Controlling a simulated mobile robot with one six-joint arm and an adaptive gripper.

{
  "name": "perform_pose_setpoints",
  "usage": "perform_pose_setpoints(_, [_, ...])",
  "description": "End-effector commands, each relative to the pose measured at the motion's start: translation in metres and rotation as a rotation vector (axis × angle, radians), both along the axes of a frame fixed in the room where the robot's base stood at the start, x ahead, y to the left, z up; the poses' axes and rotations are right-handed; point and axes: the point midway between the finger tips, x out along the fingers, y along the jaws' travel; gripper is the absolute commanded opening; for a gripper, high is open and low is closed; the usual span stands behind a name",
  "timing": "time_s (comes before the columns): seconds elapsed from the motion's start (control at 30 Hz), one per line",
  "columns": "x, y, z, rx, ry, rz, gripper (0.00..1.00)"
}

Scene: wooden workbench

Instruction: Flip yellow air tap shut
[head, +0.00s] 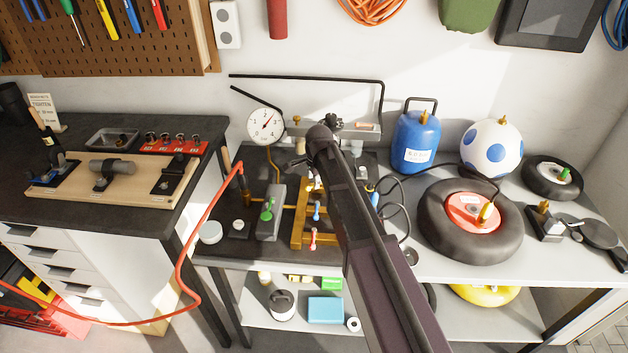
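A brass-coloured manifold (299,228) stands on the dark mat at the middle of the bench. A blue tap lever (317,211) and a pink-red tap lever (313,238) show on it. I cannot pick out a yellow tap lever; my arm covers the manifold's right side. A grey block with a green lever (267,210) stands to the left. My arm reaches up from the bottom over the bench. My gripper (297,163) shows only as small dark parts beside the arm's far end, behind the manifold in the picture. Its fingers are too small and hidden to read.
A round pressure gauge (265,124) stands behind the manifold. A red hose (181,268) loops at the left. A blue tank (416,143), a spotted ball (490,147) and a black tyre (440,232) stand at the right. The left bench holds a wooden fixture board (130,198).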

Motion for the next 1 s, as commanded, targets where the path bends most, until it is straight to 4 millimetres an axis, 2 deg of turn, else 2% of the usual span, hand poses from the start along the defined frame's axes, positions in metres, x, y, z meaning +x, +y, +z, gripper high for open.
perform_pose_setpoints(0.37, [0.005, 0.004, 0.001, -0.001, -0.002, -0.223, 0.49])
perform_pose_setpoints(0.4, [0.004, 0.003, 0.009, -0.001, -0.001, -0.219, 0.49])
perform_pose_setpoints(1.0, [-0.006, 0.0, 0.059, -0.001, 0.0, -0.214, 0.49])
